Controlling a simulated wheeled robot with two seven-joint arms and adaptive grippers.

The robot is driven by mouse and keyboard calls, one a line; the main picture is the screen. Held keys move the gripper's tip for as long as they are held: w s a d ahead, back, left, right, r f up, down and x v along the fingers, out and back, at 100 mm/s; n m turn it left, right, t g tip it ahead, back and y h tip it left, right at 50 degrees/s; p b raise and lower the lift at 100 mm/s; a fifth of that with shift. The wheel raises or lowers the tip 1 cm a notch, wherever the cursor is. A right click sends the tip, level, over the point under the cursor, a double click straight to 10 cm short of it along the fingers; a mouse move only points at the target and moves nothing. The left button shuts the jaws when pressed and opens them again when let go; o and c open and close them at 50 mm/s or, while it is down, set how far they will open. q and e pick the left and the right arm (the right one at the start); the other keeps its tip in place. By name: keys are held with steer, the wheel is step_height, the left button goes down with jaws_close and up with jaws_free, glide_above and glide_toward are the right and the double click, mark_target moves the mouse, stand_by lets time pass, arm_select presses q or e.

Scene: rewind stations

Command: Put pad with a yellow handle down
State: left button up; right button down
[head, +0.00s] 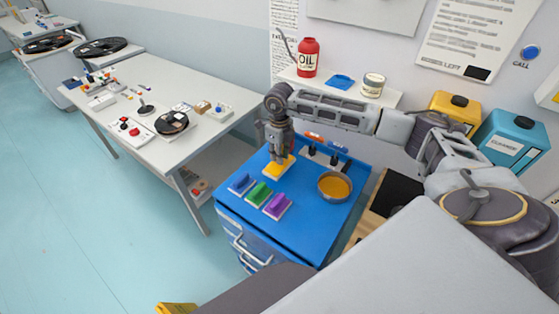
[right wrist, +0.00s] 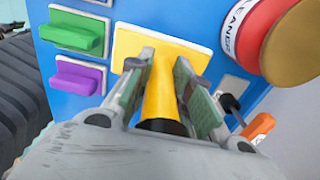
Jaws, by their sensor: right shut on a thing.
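The pad with a yellow handle (head: 276,172) is at the back of the blue cabinet top (head: 315,222), behind the other pads. In the right wrist view its yellow pad face (right wrist: 190,54) lies against or just over the blue surface; I cannot tell if it touches. My right gripper (head: 280,158) points down over it, and its two fingers (right wrist: 160,75) are closed on the upright yellow handle. My left gripper is not in view.
Blue (head: 242,184), green (head: 259,194) and purple (head: 278,206) pads stand in a row in front. Orange and blue handled tools (head: 313,137) are behind. The front right of the top is clear.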

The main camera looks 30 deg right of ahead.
steer(key=shift+f+p, duration=0.4)
steer(key=shift+f, duration=1.3)
steer(key=shift+f, duration=0.2)
steer(key=c, duration=1.3)
jaws_free()
steer(key=shift+r, duration=0.15)
steer(key=shift+r, duration=0.15)
step_height(320, 180, up, 12)
steer(key=b, duration=0.3)
